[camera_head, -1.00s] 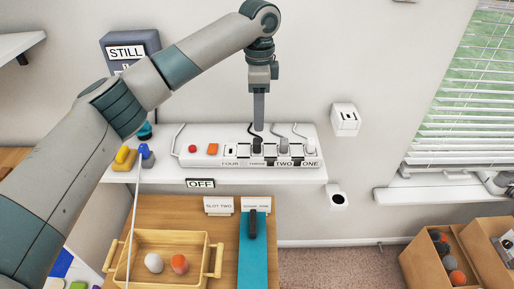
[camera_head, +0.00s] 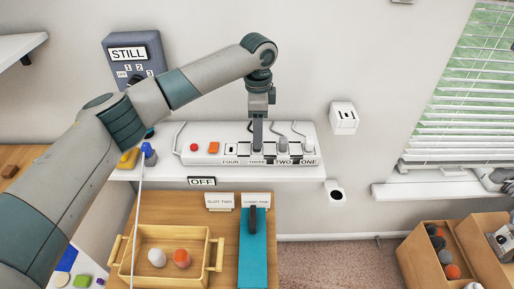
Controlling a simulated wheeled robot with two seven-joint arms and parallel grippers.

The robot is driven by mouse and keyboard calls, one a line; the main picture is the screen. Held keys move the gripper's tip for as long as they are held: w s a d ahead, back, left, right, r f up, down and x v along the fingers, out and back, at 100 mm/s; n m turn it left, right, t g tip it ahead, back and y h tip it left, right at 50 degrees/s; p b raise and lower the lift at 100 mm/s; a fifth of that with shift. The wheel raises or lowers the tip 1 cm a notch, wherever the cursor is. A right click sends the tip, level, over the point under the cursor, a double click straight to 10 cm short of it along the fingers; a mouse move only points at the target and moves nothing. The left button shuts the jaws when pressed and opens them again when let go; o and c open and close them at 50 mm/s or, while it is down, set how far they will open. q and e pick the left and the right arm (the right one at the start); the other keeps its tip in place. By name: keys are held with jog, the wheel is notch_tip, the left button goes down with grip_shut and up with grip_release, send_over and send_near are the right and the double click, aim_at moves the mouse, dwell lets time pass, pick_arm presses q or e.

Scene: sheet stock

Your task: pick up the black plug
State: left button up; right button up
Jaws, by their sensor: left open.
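The white power strip (camera_head: 222,159) lies on the white shelf, with slots labelled FOUR, THREE, TWO and ONE. My left gripper (camera_head: 257,146) points straight down at slot THREE and is open, seen edge-on. The black plug in that slot is almost wholly hidden behind my fingers; its dark cable shows just left of them. I cannot tell whether the fingers touch it. A grey plug (camera_head: 282,145) stands in slot TWO and a white plug (camera_head: 308,146) in slot ONE. My right gripper is not in view.
A dark upright object (camera_head: 253,217) stands on a teal strip (camera_head: 253,258) below. A yellow tray (camera_head: 131,260) holds two egg-like items. A blue-topped item (camera_head: 147,152) stands left on the shelf. A wall socket (camera_head: 343,118) is at right.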

pick_arm(q)
notch_tip(320, 180, down, 3)
jog(key=shift+s+a+r+p, duration=0.1)
jog(key=shift+a+p, duration=0.05)
jog(key=shift+p, duration=0.6)
jog(key=shift+f, duration=0.45)
jog(key=c, duration=1.1)
jog(key=shift+c, duration=0.2)
jog(key=shift+r, duration=0.15)
